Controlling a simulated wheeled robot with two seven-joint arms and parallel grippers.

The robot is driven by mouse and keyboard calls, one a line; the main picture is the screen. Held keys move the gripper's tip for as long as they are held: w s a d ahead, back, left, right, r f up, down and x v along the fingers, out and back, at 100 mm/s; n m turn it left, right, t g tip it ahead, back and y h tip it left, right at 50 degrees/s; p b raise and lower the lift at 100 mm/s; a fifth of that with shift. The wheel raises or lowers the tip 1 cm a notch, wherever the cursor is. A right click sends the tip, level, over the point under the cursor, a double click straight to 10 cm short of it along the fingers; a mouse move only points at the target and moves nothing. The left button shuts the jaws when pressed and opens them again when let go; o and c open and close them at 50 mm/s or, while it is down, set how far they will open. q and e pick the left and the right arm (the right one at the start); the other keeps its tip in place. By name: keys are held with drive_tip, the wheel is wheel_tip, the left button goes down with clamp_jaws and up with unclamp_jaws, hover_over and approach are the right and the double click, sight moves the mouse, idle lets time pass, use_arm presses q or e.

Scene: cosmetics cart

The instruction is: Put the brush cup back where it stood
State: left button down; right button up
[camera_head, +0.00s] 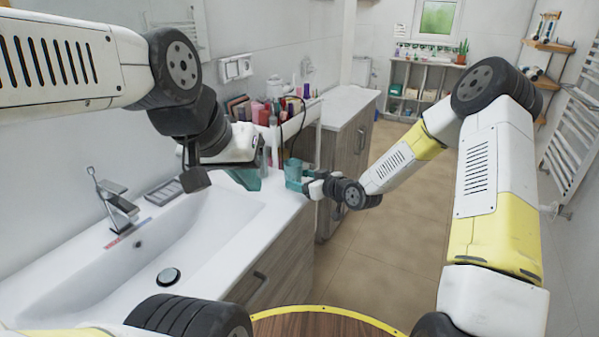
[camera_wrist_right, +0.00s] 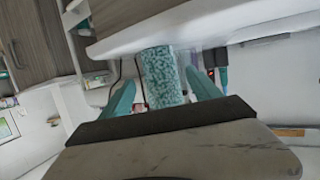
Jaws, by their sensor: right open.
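The brush cup (camera_head: 293,173), a clear cup full of teal beads, stands on the white counter near its right edge. In the right wrist view the cup (camera_wrist_right: 163,78) lies between the two teal fingers of my right gripper (camera_head: 304,182). The fingers are open, one on each side, with narrow gaps beside the cup. My left gripper (camera_head: 246,178) hangs above the counter by the basin, left of the cup. Its teal tip shows partly, and its jaw opening is hidden. No brushes can be made out in the cup.
The basin (camera_head: 180,235) and tap (camera_head: 115,200) are at the left. A cart (camera_head: 300,122) crowded with bottles and cosmetics stands behind the cup. A grey cabinet (camera_head: 348,140) is beyond it. The floor (camera_head: 370,255) to the right is clear.

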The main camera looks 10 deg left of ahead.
drive_tip(key=s+d+r+m+g+h, duration=0.15)
drive_tip(key=s+d+r+h, duration=0.25)
drive_tip(key=s+d+r, duration=0.4)
drive_tip(key=s+d+r+m+h, duration=0.2)
drive_tip(key=s+d+r+h, duration=0.3)
drive_tip(key=d, duration=0.5)
drive_tip(key=s+d+r+m+g, duration=0.1)
drive_tip(key=s+r, duration=0.3)
drive_tip(key=s, duration=0.7)
drive_tip(key=s+d+r+m+g, duration=0.1)
drive_tip(key=s+d+r+m, duration=0.2)
drive_tip(key=s, duration=0.7)
drive_tip(key=shift+s+d+r+m+g+y, duration=0.4)
drive_tip(key=shift+r+m, duration=0.15)
drive_tip(key=shift+r, duration=0.3)
drive_tip(key=shift+w, duration=0.1)
